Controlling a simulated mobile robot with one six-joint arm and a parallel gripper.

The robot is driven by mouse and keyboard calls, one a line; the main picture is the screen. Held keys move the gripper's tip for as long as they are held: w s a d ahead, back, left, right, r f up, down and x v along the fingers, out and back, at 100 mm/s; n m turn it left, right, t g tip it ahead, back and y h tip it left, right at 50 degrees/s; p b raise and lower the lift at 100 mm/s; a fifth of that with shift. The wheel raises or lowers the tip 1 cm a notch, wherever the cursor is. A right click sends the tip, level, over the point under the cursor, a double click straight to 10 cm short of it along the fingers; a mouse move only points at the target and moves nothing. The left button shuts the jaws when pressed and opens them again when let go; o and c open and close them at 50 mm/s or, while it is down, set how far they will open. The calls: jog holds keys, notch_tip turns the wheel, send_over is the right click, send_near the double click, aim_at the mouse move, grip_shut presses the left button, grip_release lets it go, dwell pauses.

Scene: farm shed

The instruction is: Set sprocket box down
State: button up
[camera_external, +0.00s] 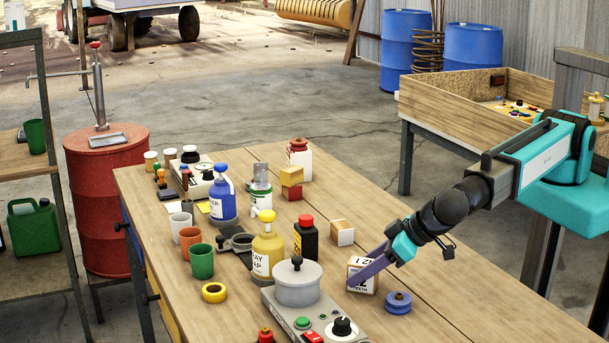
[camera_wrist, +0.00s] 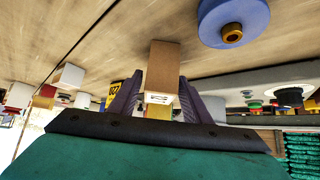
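The sprocket box (camera_external: 360,284), a small cardboard box with a white label printed "TEETH", is at the right side of the workbench (camera_external: 450,290) in the external view. My gripper (camera_external: 369,268) reaches down to it from the right, one purple finger across its front.
A blue spool (camera_external: 398,303) is close to the box's right. A grey machine with a round pot (camera_external: 298,283) stands left of it. A black bottle (camera_external: 306,240) and a wood-and-white block (camera_external: 342,233) are behind.

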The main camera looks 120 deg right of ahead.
aim_at(357, 260)
jog(key=c, duration=1)
jog(key=shift+o, duration=0.2)
jog(key=shift+r, duration=0.2)
jog(key=shift+r+b, duration=0.75)
jog(key=shift+r, duration=0.55)
jog(key=shift+s+r, duration=0.1)
jog(key=shift+r, duration=0.15)
jog(key=s+b, duration=0.1)
jog(key=s, duration=0.1)
jog(key=s+b, duration=0.2)
jog(key=s, duration=0.1)
jog(key=s+b, duration=0.1)
jog(key=s, duration=0.2)
jog(key=shift+d+r+b, duration=0.15)
jog(key=shift+d+b, duration=0.15)
jog(key=shift+b, duration=0.05)
jog(key=shift+w+b, duration=0.1)
jog(key=shift+b, duration=1.05)
jog(key=b, duration=0.3)
